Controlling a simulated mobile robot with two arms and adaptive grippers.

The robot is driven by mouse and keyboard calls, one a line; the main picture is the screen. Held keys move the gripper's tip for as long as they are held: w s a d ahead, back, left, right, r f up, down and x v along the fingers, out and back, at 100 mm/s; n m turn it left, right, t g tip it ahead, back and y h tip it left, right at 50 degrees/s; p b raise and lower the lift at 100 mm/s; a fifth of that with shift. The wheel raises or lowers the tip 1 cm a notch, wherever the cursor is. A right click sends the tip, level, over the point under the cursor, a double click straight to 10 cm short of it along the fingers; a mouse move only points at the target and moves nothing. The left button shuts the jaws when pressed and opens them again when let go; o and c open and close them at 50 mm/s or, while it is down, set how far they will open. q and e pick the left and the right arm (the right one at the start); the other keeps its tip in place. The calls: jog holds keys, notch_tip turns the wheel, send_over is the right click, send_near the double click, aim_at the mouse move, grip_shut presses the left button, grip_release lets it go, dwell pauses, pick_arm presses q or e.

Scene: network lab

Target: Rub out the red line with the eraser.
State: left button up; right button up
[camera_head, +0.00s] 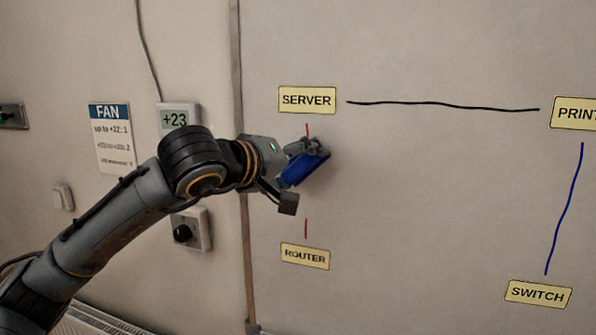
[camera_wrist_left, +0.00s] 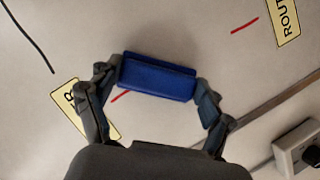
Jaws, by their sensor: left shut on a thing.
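The red line runs between the SERVER label (camera_head: 307,100) and the ROUTER label (camera_head: 305,256). Its upper piece (camera_head: 307,131) shows just below SERVER, and its lower piece (camera_head: 306,228) just above ROUTER. The middle stretch is hidden or bare in the head view. In the left wrist view, a red piece (camera_wrist_left: 121,96) shows beside the eraser and another (camera_wrist_left: 244,26) near ROUTER, with bare wall between. My left gripper (camera_head: 307,152) is shut on the blue eraser (camera_head: 304,170), which is at the wall. The eraser (camera_wrist_left: 157,78) lies between both fingers in the wrist view. My right gripper is not in view.
A black line (camera_head: 443,105) runs from SERVER to the PRINT label (camera_head: 577,113). A blue line (camera_head: 566,208) runs down to the SWITCH label (camera_head: 538,294). A knob box (camera_head: 191,230), a display (camera_head: 178,118) and a FAN sheet (camera_head: 112,138) are on the left wall.

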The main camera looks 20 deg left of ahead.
pick_arm(q)
jog(key=shift+r+p, duration=1.8)
jog(key=shift+r, duration=1.6)
notch_tip(320, 180, down, 17)
jog(key=b, duration=1.6)
jog(key=shift+r, duration=0.2)
notch_tip(320, 180, down, 2)
jog(key=shift+a+f+b, duration=0.15)
jog(key=shift+f+b, duration=0.05)
jog(key=shift+b, duration=1)
jog(key=shift+f, duration=0.2)
notch_tip(320, 180, down, 2)
jog(key=shift+f+b, duration=0.1)
jog(key=shift+b, duration=1.1)
jog(key=shift+f+b, duration=0.4)
jog(key=shift+f, duration=0.2)
